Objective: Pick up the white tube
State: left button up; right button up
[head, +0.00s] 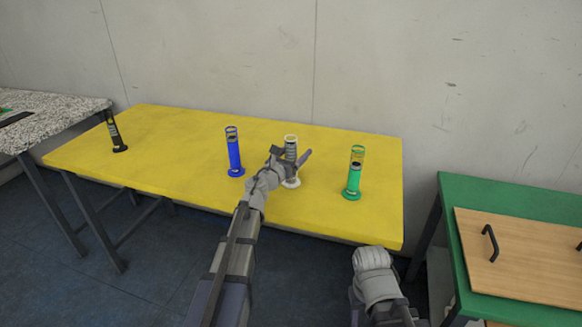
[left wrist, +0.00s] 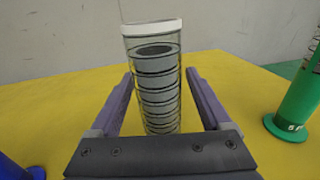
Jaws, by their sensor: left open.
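The white tube (head: 291,142) stands upright on the yellow table, a clear cylinder with a white rim, a grey stacked inside and a white base. In the left wrist view the white tube (left wrist: 157,90) stands between the fingers, its lower end hidden by the gripper body. My left gripper (head: 291,155) is open, one finger on each side of the tube. In the left wrist view my left gripper (left wrist: 160,76) shows gaps beside the tube near its fingertips.
On the yellow table (head: 180,130), a blue tube (head: 234,155) stands left of the white one, a green tube (head: 353,178) right, and a black tube (head: 115,133) far left. A green table (head: 520,190) with a wooden board (head: 520,255) is at right. A wall stands behind.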

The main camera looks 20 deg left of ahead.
pick_arm(q)
jog(key=shift+c, duration=0.3)
grip_shut()
dwell(0.3)
